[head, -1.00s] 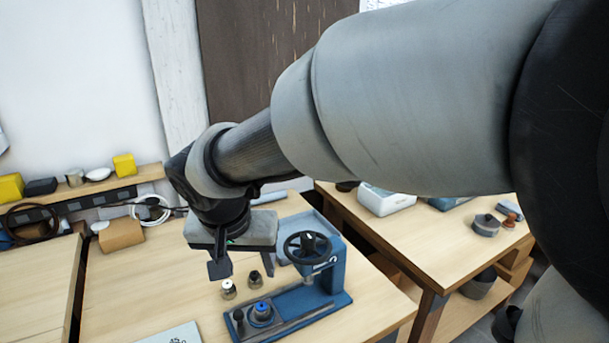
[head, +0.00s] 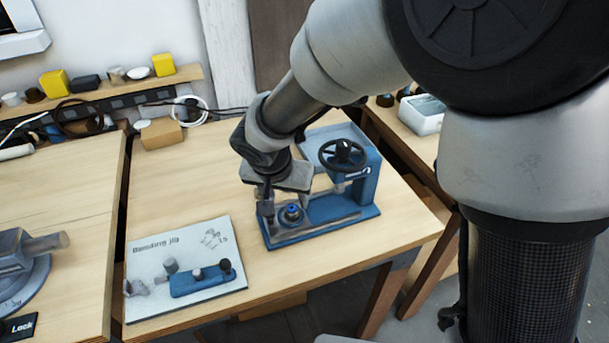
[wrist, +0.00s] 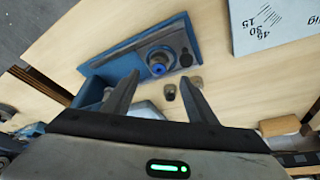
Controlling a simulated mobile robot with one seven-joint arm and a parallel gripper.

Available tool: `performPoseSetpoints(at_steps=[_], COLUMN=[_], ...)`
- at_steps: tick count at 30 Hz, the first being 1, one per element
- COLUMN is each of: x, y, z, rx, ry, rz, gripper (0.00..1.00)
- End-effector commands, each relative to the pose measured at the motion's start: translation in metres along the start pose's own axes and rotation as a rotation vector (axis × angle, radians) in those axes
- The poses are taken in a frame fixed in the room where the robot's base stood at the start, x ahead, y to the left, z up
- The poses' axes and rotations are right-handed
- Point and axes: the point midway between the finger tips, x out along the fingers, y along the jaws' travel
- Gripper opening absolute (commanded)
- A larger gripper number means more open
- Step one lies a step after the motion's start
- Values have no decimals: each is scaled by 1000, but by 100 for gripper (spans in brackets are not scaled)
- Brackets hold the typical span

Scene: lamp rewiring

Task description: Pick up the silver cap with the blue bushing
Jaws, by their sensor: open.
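The silver cap with the blue bushing (head: 291,214) sits upright on the blue bench jig (head: 345,214), near the jig's left end. In the wrist view the cap (wrist: 157,66) shows its blue centre, just beyond the gap between my fingers. My gripper (head: 268,210) points down beside the cap in the head view. In the wrist view my gripper (wrist: 161,79) is open and empty, its fingers apart. Two small caps stand on the table: a dark one (wrist: 170,92) and a lighter one (wrist: 197,82). My gripper hides them in the head view.
A black handwheel (head: 342,153) stands on the jig's right side. A black knob (wrist: 186,57) is beside the cap on the jig. A printed sheet (head: 150,285) lies on the table to the left. A cardboard box (head: 161,133) stands at the back.

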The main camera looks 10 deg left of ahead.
Motion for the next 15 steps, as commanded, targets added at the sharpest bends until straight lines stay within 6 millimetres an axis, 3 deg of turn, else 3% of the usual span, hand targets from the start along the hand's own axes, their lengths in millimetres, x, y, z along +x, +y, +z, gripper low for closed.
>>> performPoseSetpoints(at_steps=[9, 15], x=[42, 52], y=[2, 2], z=[-2, -3], rx=[0, 1], ry=[-3, 0], rz=[2, 0], gripper=[52, 52])
